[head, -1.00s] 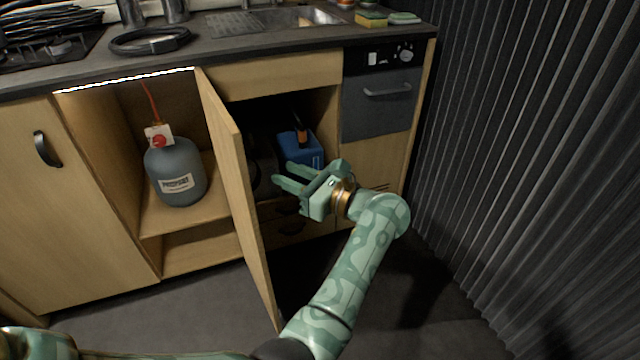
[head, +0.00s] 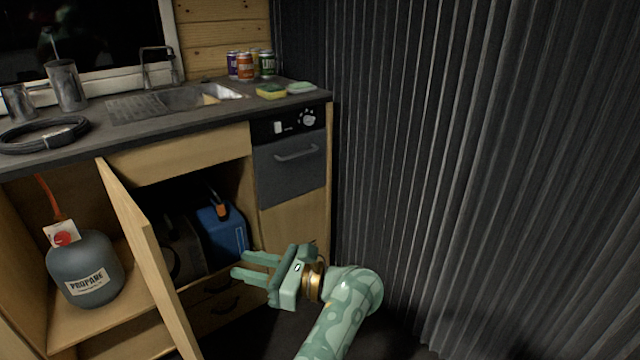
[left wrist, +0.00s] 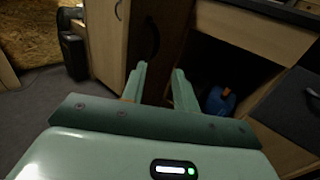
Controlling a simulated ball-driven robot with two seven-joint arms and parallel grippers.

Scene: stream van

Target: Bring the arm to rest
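My left gripper (head: 238,264) is in front of the open lower cupboard, its fingers pointing left towards the cupboard door (head: 140,245). Its two fingers are apart with nothing between them. In the left wrist view, the gripper (left wrist: 158,69) also shows parted, empty fingers. It looks clear of the door, though the exact gap is hard to judge. My left forearm comes up from the bottom edge of the head view. My right gripper is in neither current view.
A grey propane bottle (head: 85,268) stands in the left compartment. A blue canister (head: 222,235) sits in the cupboard behind the gripper; it shows in the left wrist view (left wrist: 220,101). The counter (head: 85,150) runs above. A dark corrugated curtain (head: 480,150) closes the right side.

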